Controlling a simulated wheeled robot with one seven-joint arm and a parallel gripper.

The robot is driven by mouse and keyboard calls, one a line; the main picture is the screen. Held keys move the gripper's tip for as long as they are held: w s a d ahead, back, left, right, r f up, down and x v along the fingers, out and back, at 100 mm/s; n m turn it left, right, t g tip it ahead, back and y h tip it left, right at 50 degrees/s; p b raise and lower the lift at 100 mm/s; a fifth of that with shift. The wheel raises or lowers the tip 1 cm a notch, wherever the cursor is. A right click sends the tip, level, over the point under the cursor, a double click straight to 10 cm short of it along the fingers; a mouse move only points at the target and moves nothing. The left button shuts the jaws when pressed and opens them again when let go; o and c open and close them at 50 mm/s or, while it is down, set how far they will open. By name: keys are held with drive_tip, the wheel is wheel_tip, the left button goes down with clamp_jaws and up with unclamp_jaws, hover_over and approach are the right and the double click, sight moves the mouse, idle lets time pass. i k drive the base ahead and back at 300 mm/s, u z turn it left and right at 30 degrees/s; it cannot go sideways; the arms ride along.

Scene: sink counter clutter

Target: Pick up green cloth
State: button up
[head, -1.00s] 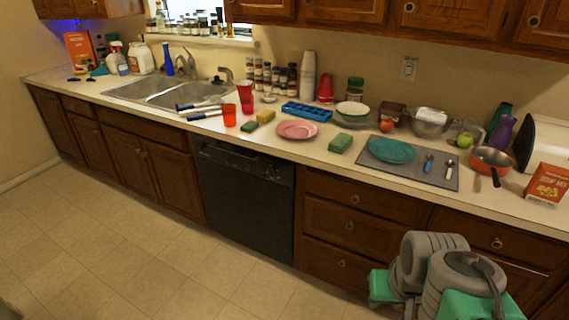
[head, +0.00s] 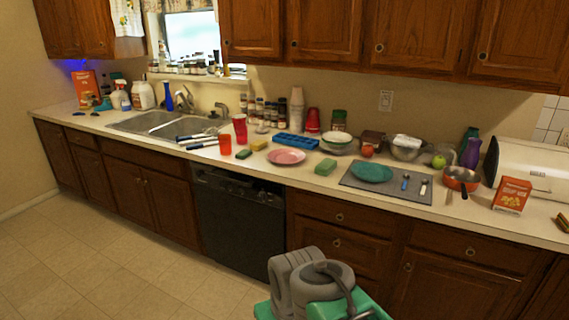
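A crumpled-looking teal-green item (head: 104,104), which may be the green cloth, lies at the far left end of the counter beside the orange box. It is small in the head view, so I cannot be sure it is cloth. A green sponge-like block (head: 326,167) lies on the counter left of the grey mat, and a smaller dark green one (head: 244,154) lies near the red cup. My grey and green arm links show at the bottom centre, well in front of the counter. My gripper's fingers do not show.
The counter (head: 300,182) is cluttered. The sink (head: 165,125) is at left. A red cup (head: 240,129), pink plate (head: 286,157), grey mat (head: 412,193) with teal plate (head: 372,172), and orange pan (head: 461,178) stand along it. The floor (head: 110,255) at left is clear.

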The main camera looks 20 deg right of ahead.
sight(325, 168)
drive_tip(key=u, duration=0.65)
drive_tip(key=i, duration=2.45)
drive_tip(key=z, duration=1)
drive_tip(key=i, duration=0.75)
drive_tip(key=z, duration=1.1)
drive_tip(key=i, duration=0.3)
drive_tip(key=z, duration=0.2)
